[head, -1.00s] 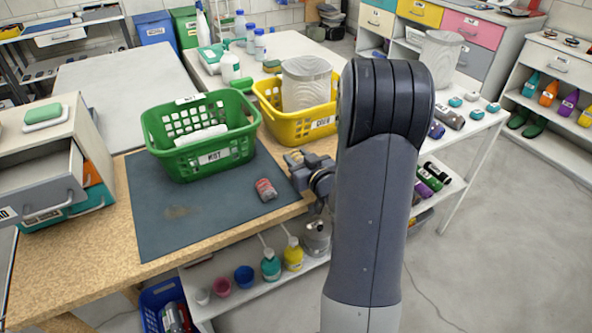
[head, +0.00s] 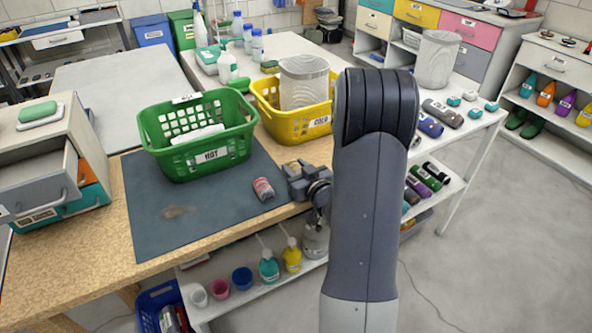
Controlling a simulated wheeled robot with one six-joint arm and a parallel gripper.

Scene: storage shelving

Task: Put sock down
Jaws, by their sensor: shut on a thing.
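My gripper (head: 296,180) is over the right edge of the dark mat (head: 150,228), close to the table's front right edge. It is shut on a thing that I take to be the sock. The dark jaws and my arm hide most of it, so its colour and shape are not clear. A small red and grey rolled thing (head: 263,189) with a pale label lies on the mat just left of my gripper, with a narrow gap between them in the picture. A green basket (head: 211,158) labelled HOT stands at the mat's back edge. A yellow basket (head: 306,128) labelled COLD stands to its right.
A drawer unit (head: 60,165) with an open drawer is at the left. Bottles and cups are on the shelf below the table. Several rolled things lie on the right rack.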

